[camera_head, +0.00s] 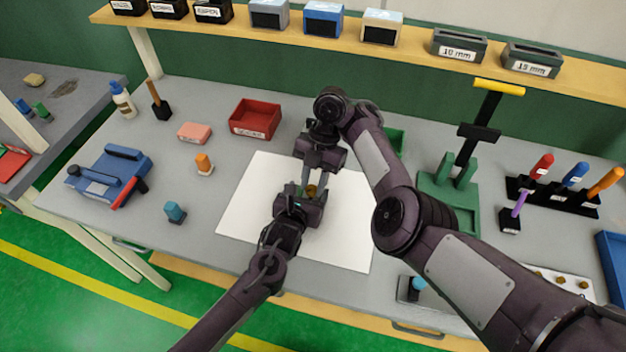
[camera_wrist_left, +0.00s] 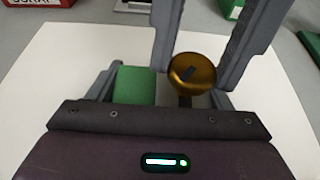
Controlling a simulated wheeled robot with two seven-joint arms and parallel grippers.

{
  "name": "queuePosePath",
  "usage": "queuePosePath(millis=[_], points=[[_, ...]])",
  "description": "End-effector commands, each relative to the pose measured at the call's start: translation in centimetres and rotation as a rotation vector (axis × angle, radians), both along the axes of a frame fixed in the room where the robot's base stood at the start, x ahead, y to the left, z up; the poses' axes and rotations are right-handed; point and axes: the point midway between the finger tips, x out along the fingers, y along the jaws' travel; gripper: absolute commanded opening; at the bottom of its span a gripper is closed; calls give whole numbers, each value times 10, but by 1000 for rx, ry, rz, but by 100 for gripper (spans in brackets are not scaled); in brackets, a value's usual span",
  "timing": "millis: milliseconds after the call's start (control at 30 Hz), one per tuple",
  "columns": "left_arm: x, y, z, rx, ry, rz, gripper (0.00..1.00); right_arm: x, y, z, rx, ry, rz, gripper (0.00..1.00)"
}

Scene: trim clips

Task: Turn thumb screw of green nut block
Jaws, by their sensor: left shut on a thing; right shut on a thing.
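The green nut block (camera_wrist_left: 134,86) sits between the fingers of my left gripper (camera_head: 302,193), which is shut on it, above the white sheet. The brass round-headed thumb screw (camera_wrist_left: 193,74) with a dark slot shows beside the block in the left wrist view and as a small gold spot in the head view (camera_head: 311,190). My right gripper (camera_head: 316,182) reaches down from the far side, its two grey fingers either side of the screw head, shut on it. The block is mostly hidden by the grippers in the head view.
The white sheet (camera_head: 245,210) lies on the grey bench. A red bin (camera_head: 255,118), pink block (camera_head: 194,132), orange-topped piece (camera_head: 204,164) and blue vise (camera_head: 112,175) are to the left. A green stand (camera_head: 448,200) and screwdriver rack (camera_head: 553,197) are right.

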Motion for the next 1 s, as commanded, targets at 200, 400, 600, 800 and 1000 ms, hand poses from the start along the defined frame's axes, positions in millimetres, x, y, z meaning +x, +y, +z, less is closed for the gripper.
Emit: queuePosePath(millis=[200, 400, 600, 800, 1000], points=[[0, 0, -1, 2, 3, 0, 45, 0, 0, 0, 1, -1, -47, 5], [-1, 0, -1, 2, 3, 0, 45, 0, 0, 0, 1, 0, -56, 5], [-1, 0, -1, 2, 3, 0, 45, 0, 0, 0, 1, -1, -55, 5], [-1, 0, -1, 1, 2, -1, 45, 0, 0, 0, 1, 0, -53, 37], [-1, 0, -1, 1, 2, -1, 45, 0, -1, 1, 1, 0, -53, 37]])
